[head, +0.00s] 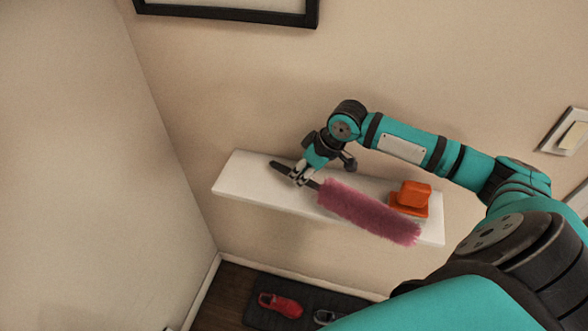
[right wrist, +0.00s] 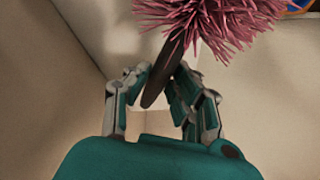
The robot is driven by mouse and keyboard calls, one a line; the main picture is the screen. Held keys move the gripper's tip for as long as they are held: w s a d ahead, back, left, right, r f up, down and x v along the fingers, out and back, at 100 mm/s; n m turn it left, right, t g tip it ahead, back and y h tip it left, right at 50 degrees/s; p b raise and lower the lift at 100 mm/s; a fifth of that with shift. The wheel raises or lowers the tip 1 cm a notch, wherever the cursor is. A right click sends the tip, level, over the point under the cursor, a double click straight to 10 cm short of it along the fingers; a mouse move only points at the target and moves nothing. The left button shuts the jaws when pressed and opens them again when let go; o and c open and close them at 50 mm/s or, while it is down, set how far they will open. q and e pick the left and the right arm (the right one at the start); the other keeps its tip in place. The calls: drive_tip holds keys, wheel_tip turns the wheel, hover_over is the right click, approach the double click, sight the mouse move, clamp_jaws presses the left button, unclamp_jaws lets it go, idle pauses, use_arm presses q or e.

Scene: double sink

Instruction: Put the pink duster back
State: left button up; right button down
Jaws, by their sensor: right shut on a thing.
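The pink duster (head: 368,212) has a fluffy pink head and a dark handle. My right gripper (head: 301,176) is shut on the handle, and the pink head points to the lower right in the head view. The duster is over the white wall shelf (head: 240,180), with its head reaching past the shelf's front edge. I cannot tell whether it touches the shelf. In the right wrist view the dark handle (right wrist: 160,80) runs between the fingers, and the pink head (right wrist: 215,22) is at the top. My left gripper is not in view.
An orange object (head: 412,196) sits on the right part of the shelf. A red shoe (head: 281,304) and a grey shoe lie on a dark mat (head: 258,318) below. A framed picture (head: 230,14) hangs above, and a switch (head: 571,133) is on the wall at right.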

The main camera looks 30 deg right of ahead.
sight(289, 181)
drive_tip(key=w, duration=0.4)
drive_tip(key=shift+f+p, duration=0.2)
drive_tip(key=shift+p, duration=0.15)
wheel_tip(289, 181, down, 3)
drive_tip(key=shift+r+p, duration=0.2)
drive_tip(key=shift+p, duration=0.55)
drive_tip(key=shift+f, duration=0.5)
drive_tip(key=c, duration=1.1)
unclamp_jaws()
drive_tip(key=shift+c, duration=0.2)
drive_tip(key=b+v, duration=0.2)
drive_tip(key=v, duration=1)
